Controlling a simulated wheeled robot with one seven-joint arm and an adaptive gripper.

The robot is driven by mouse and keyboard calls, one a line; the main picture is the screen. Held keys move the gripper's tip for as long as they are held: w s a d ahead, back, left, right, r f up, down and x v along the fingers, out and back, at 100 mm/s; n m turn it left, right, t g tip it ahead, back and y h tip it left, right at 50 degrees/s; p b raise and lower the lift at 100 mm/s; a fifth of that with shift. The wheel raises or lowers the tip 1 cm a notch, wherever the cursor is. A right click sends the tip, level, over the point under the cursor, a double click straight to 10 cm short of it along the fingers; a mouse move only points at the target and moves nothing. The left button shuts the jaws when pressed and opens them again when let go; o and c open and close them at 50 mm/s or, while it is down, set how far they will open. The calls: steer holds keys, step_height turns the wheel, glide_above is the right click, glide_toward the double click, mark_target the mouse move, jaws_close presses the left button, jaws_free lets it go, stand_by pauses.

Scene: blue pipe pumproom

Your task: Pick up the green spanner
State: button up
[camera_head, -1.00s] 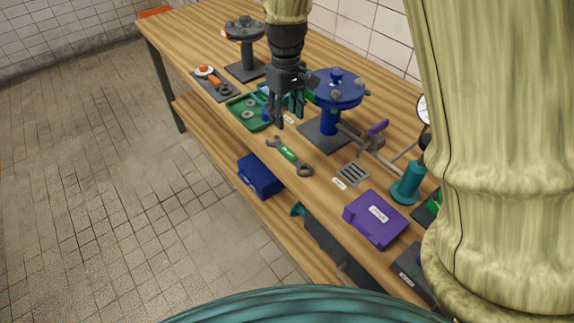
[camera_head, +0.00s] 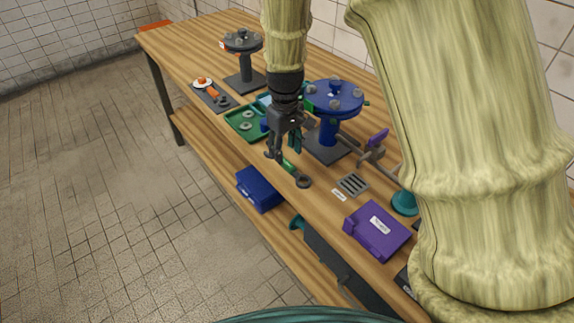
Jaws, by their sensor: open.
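The green spanner (camera_head: 289,167) lies on the wooden bench near its front edge. It has a green handle and dark metal ends, and its ring end (camera_head: 303,182) points toward the lower right. My gripper (camera_head: 283,153) is open, fingers pointing down, at the spanner's far left part. The fingers hide most of the open-jaw end. I cannot tell whether they touch the spanner or are just above it.
A blue flanged stand (camera_head: 329,128) is close on the right of my gripper. A green tray (camera_head: 236,125) with rings lies behind left. A slotted plate (camera_head: 352,184) and purple case (camera_head: 377,231) lie nearer right. A blue box (camera_head: 258,188) is on the lower shelf.

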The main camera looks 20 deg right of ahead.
mark_target(287, 163)
steer(key=shift+s+d+f+p, duration=0.15)
steer(key=shift+f+p, duration=0.1)
steer(key=shift+f, duration=0.95)
steer(key=shift+s+f+p, duration=0.15)
steer(key=shift+f+p, duration=0.1)
steer(key=shift+f, duration=0.95)
jaws_close()
